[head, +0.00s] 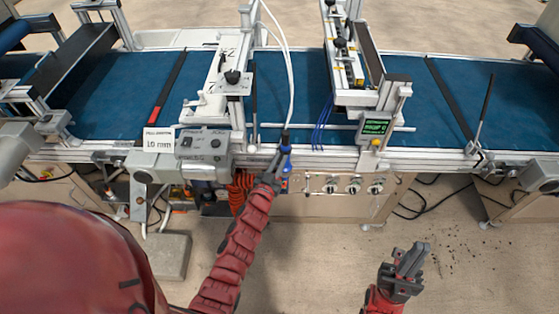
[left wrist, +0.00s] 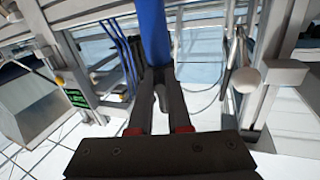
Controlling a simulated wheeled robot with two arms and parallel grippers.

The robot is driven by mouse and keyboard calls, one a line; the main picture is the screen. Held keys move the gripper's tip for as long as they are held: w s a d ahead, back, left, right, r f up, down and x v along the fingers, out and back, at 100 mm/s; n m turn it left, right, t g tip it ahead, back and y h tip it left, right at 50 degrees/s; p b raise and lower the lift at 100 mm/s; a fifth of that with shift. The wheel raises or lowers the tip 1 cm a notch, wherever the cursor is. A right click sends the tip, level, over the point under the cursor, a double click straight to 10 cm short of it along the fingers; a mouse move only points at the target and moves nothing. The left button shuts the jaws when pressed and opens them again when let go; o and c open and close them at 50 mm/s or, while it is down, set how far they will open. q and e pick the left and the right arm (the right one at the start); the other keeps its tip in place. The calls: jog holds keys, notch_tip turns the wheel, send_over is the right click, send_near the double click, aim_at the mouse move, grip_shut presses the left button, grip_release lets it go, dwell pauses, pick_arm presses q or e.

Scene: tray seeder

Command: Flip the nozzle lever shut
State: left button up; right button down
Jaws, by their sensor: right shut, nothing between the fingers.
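A blue nozzle piece (head: 286,149) with a dark top hangs at the end of a white hose at the conveyor's front edge. My left gripper (head: 272,176) is right at its lower end. In the left wrist view a blue part (left wrist: 154,35) runs down to the fingertips of my left gripper (left wrist: 158,78). The fingers are close together there, and a dark piece shows near the tips. I cannot tell whether they clamp it, or which way the lever points. My right gripper (head: 411,260) is shut and empty, low in front of the machine.
The blue conveyor belt (head: 300,75) runs across behind the nozzle. A grey control box (head: 200,143) is left of my left gripper. Round knobs (head: 353,186) and a green display (head: 376,127) are to the right.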

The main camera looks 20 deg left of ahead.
pick_arm(q)
grip_shut()
jog(key=h+p, duration=0.1)
jog(key=m+p, duration=0.1)
jog(key=p, duration=0.1)
jog(key=shift+a+r+h, duration=0.2)
jog(key=shift+h, duration=0.2)
jog(key=shift+w+a+f+m+g+h+p, duration=0.1)
jog(key=shift+a+f+m+g+h+p, duration=0.2)
jog(key=shift+m+h+p, duration=0.4)
jog(key=o, duration=0.7)
grip_release()
jog(key=shift+c, duration=0.2)
jog(key=shift+r, duration=0.1)
